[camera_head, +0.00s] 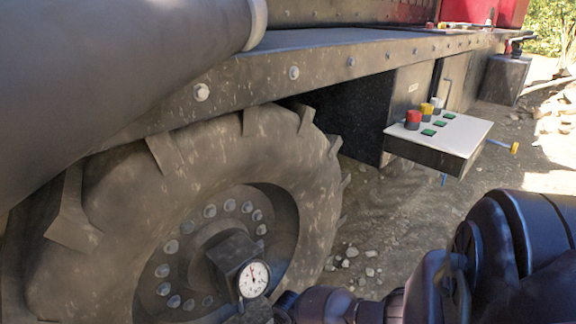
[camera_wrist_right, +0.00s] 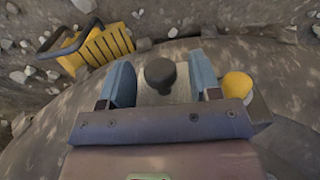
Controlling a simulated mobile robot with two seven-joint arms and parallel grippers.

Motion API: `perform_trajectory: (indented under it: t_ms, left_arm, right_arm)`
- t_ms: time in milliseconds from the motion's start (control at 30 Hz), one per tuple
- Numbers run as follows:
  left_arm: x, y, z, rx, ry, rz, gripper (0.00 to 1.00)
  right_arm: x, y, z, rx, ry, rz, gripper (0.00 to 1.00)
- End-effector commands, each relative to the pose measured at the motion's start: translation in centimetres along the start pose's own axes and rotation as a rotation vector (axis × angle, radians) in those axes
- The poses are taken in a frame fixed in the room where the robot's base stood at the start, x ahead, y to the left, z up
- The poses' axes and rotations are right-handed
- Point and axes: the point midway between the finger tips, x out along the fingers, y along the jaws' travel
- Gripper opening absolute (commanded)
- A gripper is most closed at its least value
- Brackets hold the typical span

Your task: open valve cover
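In the right wrist view, a dark round knob (camera_wrist_right: 160,72) stands on a pale grey plate between the blue-grey fingers of my right gripper (camera_wrist_right: 162,88). The fingers are apart, one on each side of the knob; I cannot tell whether they touch it. No part is clearly recognisable as the valve cover. In the head view, my right arm comes in from the lower right, and its gripper end is at the bottom beside a white dial gauge (camera_head: 254,279) in front of the wheel hub. My left gripper is not in view.
A large muddy wheel (camera_head: 110,215) fills the lower left of the head view. A control box (camera_head: 455,135) with red, yellow and white knobs juts out at the right. In the wrist view, a yellow knob (camera_wrist_right: 237,85) stands right of the gripper and a yellow slatted object (camera_wrist_right: 95,47) lies upper left.

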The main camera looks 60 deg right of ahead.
Motion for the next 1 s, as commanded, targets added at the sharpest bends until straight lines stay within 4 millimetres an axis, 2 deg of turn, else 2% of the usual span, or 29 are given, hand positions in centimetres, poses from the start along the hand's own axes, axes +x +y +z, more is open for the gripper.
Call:
perform_trajectory:
  t_ms: [267,700,833,1000]
  left_arm:
    - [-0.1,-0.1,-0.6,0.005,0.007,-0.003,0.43]
    - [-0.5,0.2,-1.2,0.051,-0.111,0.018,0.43]
    - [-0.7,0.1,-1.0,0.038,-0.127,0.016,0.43]
    - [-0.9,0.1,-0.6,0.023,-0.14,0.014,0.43]
  right_arm:
    - [-1.0,0.0,-0.3,0.0,0.005,-0.001,0.57]
    - [-8.6,-0.1,-0.7,0.0,0.015,-0.003,0.57]
    - [-10.0,-0.1,-0.5,0.0,0.011,-0.003,0.57]
    - [-10.8,-0.1,-0.2,0.001,0.004,-0.001,0.57]
